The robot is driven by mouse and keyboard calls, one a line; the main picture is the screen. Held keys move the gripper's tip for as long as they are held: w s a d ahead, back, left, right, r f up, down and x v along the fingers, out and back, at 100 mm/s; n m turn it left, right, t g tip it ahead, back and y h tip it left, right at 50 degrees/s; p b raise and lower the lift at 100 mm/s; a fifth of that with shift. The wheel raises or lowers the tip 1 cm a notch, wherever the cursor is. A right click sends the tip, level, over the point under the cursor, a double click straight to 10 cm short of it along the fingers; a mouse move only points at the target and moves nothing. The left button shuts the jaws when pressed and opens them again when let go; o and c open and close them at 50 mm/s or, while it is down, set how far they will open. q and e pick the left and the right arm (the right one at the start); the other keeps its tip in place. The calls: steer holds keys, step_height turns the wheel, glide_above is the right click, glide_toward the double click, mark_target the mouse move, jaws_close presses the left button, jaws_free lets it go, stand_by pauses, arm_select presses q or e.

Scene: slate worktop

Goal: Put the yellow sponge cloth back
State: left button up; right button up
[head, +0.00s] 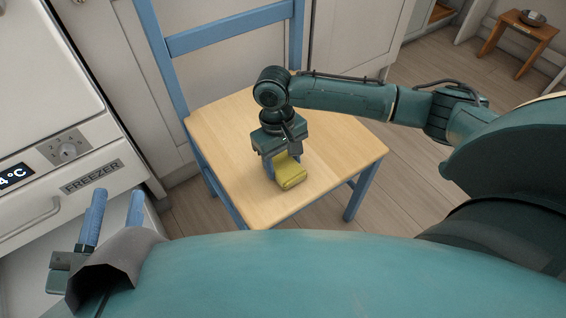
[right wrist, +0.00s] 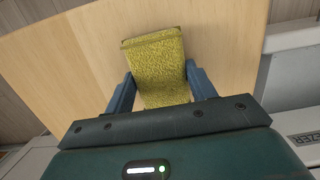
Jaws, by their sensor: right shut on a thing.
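The yellow sponge cloth (head: 291,176) is at the wooden seat of a blue chair (head: 225,140). It looks like a thick folded pad. My right gripper (head: 281,164) points down over the seat and is shut on the cloth. In the right wrist view the cloth (right wrist: 157,62) sits between the two blue fingers (right wrist: 158,88) and sticks out past them. I cannot tell whether the cloth touches the seat or is just above it. My left gripper (head: 117,198) is at the lower left, its blue fingers apart and empty.
A white appliance with a freezer label (head: 92,177) and a handle stands at the left, near my left gripper. The chair's blue backrest (head: 228,36) rises behind the seat. A small wooden stool (head: 530,35) with a bowl (head: 532,17) stands far right. The rest of the seat is bare.

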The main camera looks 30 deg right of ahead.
steer(key=o, duration=1)
steer(key=shift+c, duration=0.2)
